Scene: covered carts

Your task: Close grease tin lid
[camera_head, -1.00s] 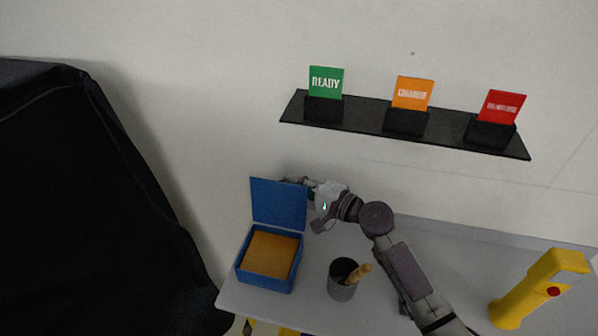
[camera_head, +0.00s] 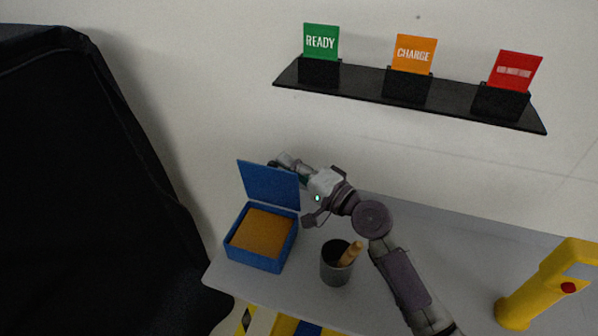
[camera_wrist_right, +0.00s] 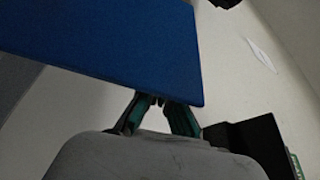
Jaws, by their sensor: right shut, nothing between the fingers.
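The grease tin is an open blue box (camera_head: 254,261) with an orange-brown filling (camera_head: 262,233), at the left of the grey cart top. Its blue lid (camera_head: 268,184) stands raised at the back edge of the tin. My right gripper (camera_head: 273,164) is behind the lid's top edge, its fingertips partly hidden by the lid. In the right wrist view the lid (camera_wrist_right: 110,45) is a large blue panel, and the shut, empty gripper fingers (camera_wrist_right: 160,103) are at its lower edge. I cannot tell whether they touch it. My left gripper is not in view.
A grey cup (camera_head: 335,268) with a wooden-handled tool stands right of the tin. A yellow device (camera_head: 545,285) with a red button is at the right. A black shelf (camera_head: 400,93) with green, orange and red signs hangs above. A black cover (camera_head: 80,190) fills the left.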

